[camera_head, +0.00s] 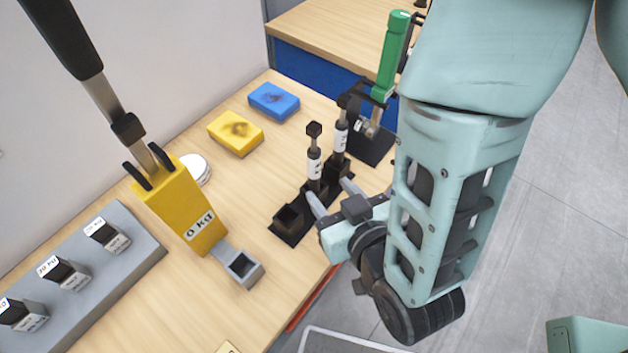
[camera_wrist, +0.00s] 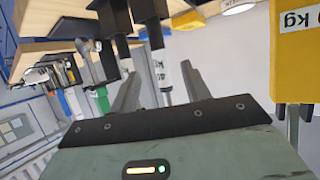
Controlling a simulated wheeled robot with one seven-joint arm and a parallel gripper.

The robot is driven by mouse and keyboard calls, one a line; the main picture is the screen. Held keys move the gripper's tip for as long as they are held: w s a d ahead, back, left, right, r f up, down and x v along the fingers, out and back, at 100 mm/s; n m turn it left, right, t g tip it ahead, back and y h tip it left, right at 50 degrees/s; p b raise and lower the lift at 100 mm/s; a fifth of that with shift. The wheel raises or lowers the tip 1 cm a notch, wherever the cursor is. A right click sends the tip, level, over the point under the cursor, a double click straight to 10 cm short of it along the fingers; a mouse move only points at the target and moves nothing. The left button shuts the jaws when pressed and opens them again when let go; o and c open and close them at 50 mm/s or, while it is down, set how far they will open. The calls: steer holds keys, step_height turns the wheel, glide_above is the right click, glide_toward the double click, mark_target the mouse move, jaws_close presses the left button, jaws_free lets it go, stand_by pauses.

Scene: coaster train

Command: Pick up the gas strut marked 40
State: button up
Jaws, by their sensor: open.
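Two upright gas struts, each with a black end and a white label, stand in a black holder (camera_head: 287,231). The left strut (camera_head: 314,167) and the right strut (camera_head: 340,138) have labels too small to read in the head view. My gripper (camera_head: 330,194) is open, low at the holder's right side, with its fingers pointing toward the struts. In the wrist view the picture is inverted. A labelled strut (camera_wrist: 160,72) shows between the two spread fingers there, apart from both; its marking looks like 40 but is not sharp.
A green-handled tool (camera_head: 391,55) on a black stand is close behind the struts. A yellow 0 kg block (camera_head: 180,205), a grey rack (camera_head: 130,262), a yellow sponge-like block (camera_head: 236,132) and a blue one (camera_head: 274,100) are on the table.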

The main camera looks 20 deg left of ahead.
mark_target(317, 176)
steer(key=x, duration=0.2)
steer(key=shift+w+a+p, duration=0.25)
steer(key=shift+p, duration=0.05)
steer(key=shift+p+x, duration=1.4)
steer(key=shift+x, duration=1.5)
steer(key=shift+f, duration=0.1)
jaws_close()
